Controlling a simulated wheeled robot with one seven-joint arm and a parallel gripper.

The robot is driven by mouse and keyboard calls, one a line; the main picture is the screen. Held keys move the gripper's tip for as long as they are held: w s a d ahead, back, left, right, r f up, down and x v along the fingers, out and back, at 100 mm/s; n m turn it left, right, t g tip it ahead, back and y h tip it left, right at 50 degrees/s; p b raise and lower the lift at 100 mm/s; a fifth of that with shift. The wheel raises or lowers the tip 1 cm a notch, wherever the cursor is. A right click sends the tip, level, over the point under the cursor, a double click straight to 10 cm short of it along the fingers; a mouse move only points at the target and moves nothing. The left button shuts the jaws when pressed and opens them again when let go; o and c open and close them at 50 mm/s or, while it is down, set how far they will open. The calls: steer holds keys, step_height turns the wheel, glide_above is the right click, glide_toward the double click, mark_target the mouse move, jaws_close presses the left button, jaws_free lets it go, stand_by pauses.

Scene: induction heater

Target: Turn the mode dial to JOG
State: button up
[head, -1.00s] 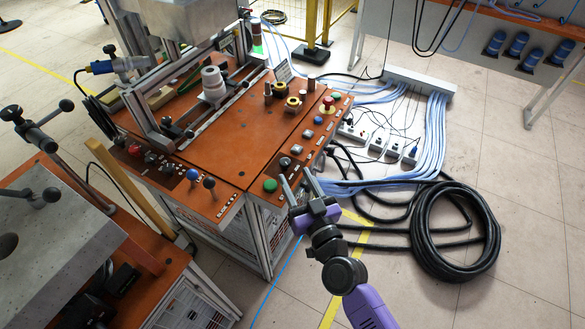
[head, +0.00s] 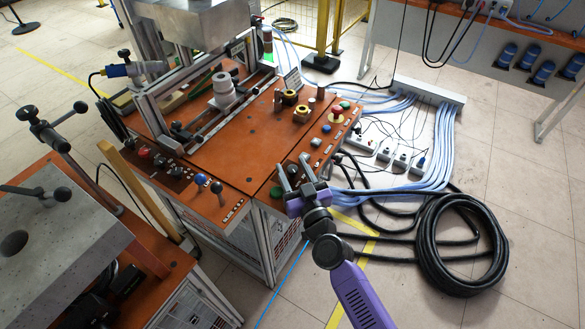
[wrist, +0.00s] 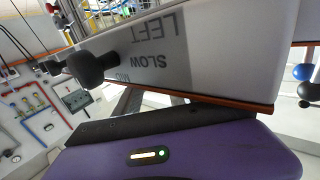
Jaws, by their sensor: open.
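The orange-topped bench carries a sloped control strip (head: 322,137) along its right edge, with a green button (head: 276,192) at its near end. My gripper (head: 291,167) is open and empty, its fingers reaching over the near end of this strip. A small dark control (head: 292,170) shows between the fingertips; contact cannot be told. In the wrist view a black knob (wrist: 92,66) stands out from a pale panel with upside-down lettering "LEFT", "SLOW" and "MID". I cannot read JOG anywhere, so which control is the mode dial is unclear.
A red mushroom button (head: 337,116) and a blue button (head: 327,127) sit farther along the strip. Blue and black ball-topped levers (head: 217,187) stand left of my gripper. Coiled black cable (head: 460,245) and power strips (head: 385,150) lie on the floor to the right.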

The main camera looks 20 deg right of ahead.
steer(key=shift+w, duration=0.15)
jaws_close()
